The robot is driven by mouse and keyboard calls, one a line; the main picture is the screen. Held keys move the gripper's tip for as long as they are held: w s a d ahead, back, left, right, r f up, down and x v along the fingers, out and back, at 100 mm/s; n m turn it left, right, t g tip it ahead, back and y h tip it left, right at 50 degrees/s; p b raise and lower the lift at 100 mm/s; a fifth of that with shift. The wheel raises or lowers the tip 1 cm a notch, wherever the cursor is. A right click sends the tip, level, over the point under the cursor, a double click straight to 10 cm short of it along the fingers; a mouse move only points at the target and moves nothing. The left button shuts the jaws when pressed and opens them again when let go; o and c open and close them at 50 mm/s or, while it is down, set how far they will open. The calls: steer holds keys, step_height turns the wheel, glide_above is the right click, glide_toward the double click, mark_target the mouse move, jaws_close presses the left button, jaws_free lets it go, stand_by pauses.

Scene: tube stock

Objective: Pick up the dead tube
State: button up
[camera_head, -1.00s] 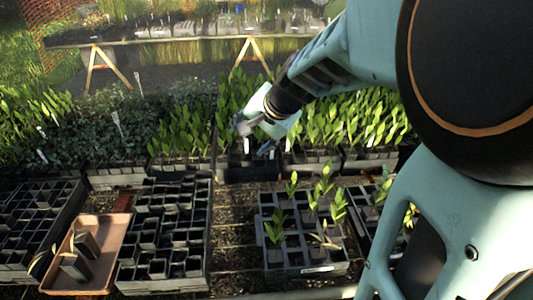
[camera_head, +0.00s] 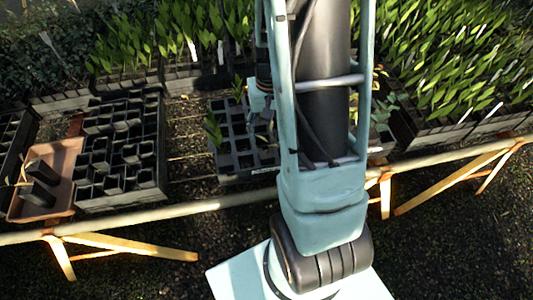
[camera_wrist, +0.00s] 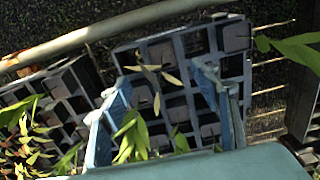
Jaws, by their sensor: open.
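The dead tube (camera_wrist: 153,74), with drooping brownish leaves, stands in a cell of the black tray (camera_wrist: 185,44) in the wrist view. My gripper (camera_wrist: 160,82) is open above that tray, its two blue fingers to either side of the withered plant in the picture. Nothing is held between them. Green shoots (camera_wrist: 131,135) show low between the fingers. In the head view my gripper (camera_head: 262,103) is partly hidden by my arm over the same tray (camera_head: 240,162), and the dead tube is hidden there.
A brown tray (camera_head: 66,172) at the left holds black tubes (camera_head: 41,194) with withered stems. A black cell tray (camera_head: 120,145) stands beside it. A rail (camera_head: 160,215) runs along the bench front. Dense green plants (camera_head: 450,65) fill the back and right.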

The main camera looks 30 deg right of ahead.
glide_above(267, 151)
steer(key=f, duration=0.5)
steer(key=shift+s+d+f, duration=0.1)
steer(key=shift+s+f, duration=0.1)
steer(key=shift+s, duration=0.2)
steer(key=shift+w+f+p, duration=0.2)
steer(key=shift+f, duration=1.2)
steer(key=shift+w+f+p, duration=0.15)
steer(key=shift+f, duration=1.25)
steer(key=shift+c, duration=0.7)
jaws_close()
